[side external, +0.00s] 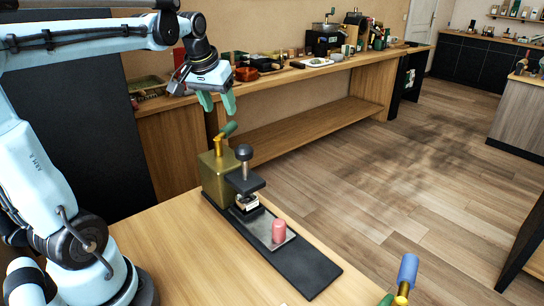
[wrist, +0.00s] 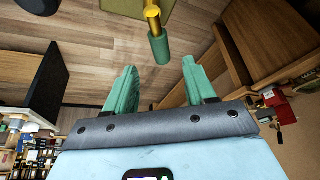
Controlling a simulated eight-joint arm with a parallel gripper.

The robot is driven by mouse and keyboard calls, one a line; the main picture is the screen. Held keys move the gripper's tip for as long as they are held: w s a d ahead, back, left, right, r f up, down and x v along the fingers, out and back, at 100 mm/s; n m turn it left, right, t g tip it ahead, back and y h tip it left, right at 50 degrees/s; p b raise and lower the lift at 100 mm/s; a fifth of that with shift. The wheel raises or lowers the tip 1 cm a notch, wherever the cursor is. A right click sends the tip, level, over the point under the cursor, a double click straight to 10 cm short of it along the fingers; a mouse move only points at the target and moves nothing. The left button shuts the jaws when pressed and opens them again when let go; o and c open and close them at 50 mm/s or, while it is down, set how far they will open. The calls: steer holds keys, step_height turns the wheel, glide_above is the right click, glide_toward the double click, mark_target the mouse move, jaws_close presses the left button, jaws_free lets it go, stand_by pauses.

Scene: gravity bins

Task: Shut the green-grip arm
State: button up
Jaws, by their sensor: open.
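The green-grip arm (side external: 228,129) is a green cylinder on a short brass rod, sticking up at a slant from the top of a gold-olive box (side external: 217,177). The box stands at the far end of a black base on the wooden table. In the wrist view the green grip (wrist: 160,48) and its brass rod lie ahead, between the lines of my two fingers. My gripper (side external: 219,107) is open and empty, with its teal fingers pointing down just above the grip, apart from it. My gripper also shows in the wrist view (wrist: 160,75).
A black-knobbed press (side external: 244,153) stands beside the box. A pink cylinder (side external: 279,231) stands on a grey plate on the base. A blue-grip brass arm (side external: 407,268) shows at the lower right. A long wooden counter (side external: 300,70) with clutter runs behind.

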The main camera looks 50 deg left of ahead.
mark_target(227, 126)
steer(key=x, duration=0.7)
steer(key=shift+f, duration=0.15)
steer(key=shift+c, duration=0.3)
jaws_close()
